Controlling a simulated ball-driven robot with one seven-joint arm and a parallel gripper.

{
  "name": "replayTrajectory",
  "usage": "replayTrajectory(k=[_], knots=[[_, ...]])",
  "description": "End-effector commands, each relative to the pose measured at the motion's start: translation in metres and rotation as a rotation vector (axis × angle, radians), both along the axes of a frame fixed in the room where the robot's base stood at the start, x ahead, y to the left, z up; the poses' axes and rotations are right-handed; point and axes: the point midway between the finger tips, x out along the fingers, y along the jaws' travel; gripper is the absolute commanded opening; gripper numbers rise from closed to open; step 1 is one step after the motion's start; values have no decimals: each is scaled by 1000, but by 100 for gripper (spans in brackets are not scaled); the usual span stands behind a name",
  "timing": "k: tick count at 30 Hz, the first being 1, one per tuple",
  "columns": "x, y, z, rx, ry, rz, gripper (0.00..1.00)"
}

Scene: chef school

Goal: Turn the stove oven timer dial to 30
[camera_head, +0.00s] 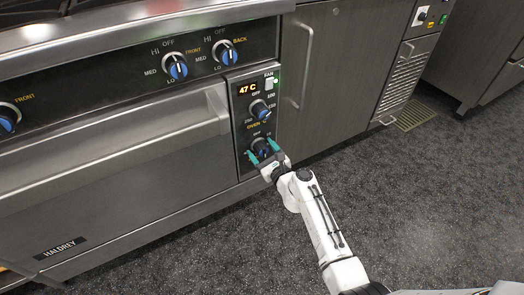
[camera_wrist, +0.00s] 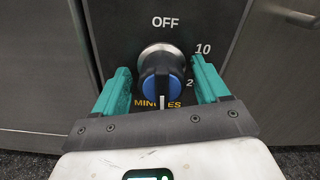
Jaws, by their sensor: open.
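The oven timer dial (camera_wrist: 161,80) is a black knob with a blue face and a white pointer line. In the wrist view it sits below the word OFF, with 10 to its upper right and MINUTES partly hidden behind it. The pointer line points down in that view. In the head view the dial (camera_head: 261,147) is the lowest knob on the stove's control panel (camera_head: 243,132). My gripper (camera_wrist: 162,82) has green fingers, open, one on each side of the dial with gaps visible. It also shows at the dial in the head view (camera_head: 262,150).
The oven temperature dial (camera_head: 260,109) sits just above the timer dial, under a display reading 47 C. A fan switch (camera_head: 269,84) is at the panel's top. The oven door handle (camera_head: 215,105) ends close to the panel's left. Open floor (camera_head: 430,200) lies to the right.

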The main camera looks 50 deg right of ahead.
Motion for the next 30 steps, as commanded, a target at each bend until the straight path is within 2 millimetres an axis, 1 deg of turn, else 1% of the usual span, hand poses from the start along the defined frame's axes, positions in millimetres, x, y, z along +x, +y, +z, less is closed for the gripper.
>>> replayTrajectory(k=[5, 8, 11, 18, 21, 25, 30], knots=[[-1, 0, 0, 0, 0, -2, 74], [-8, 2, 1, -1, 1, -2, 74], [-21, 5, 1, -1, 2, -1, 74], [-65, 18, 0, -1, 2, -1, 74], [-80, 23, 0, 1, 2, -1, 74], [-95, 27, -1, -1, 1, 0, 74], [-103, 30, 0, 0, 1, 0, 74]])
